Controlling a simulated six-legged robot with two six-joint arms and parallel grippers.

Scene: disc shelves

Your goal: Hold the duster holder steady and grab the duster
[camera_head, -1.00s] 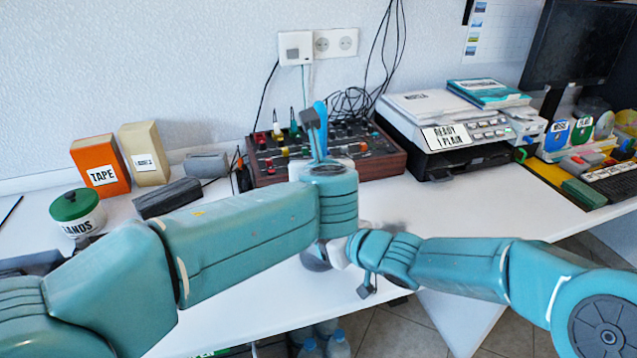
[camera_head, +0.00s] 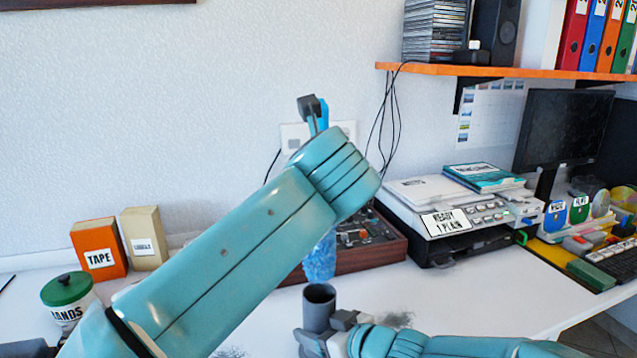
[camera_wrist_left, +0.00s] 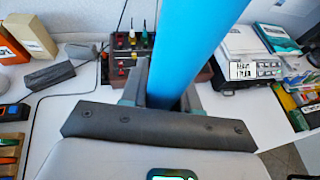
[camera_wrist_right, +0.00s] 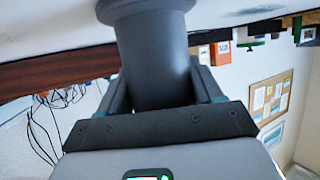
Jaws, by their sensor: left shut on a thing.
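The duster has a blue handle (camera_wrist_left: 195,45), and a blue fluffy head (camera_head: 320,260) that shows below my left forearm. My left gripper (camera_head: 313,106) is raised and shut on the handle, with its fingers on both sides of it in the left wrist view. The duster holder (camera_head: 319,308) is a dark grey cup standing on the desk. Its open top shows just below the duster head, which looks clear of the rim. My right gripper (camera_head: 325,340) is low at the holder; in the right wrist view its fingers close around the holder's grey body (camera_wrist_right: 157,70). My left arm hides the middle of the duster.
A control box (camera_head: 375,245) and a printer (camera_head: 450,215) stand behind. An orange tape box (camera_head: 98,250), a beige box (camera_head: 143,240) and a green-lidded tin (camera_head: 68,300) are at left. An orange shelf (camera_head: 500,70) is above right.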

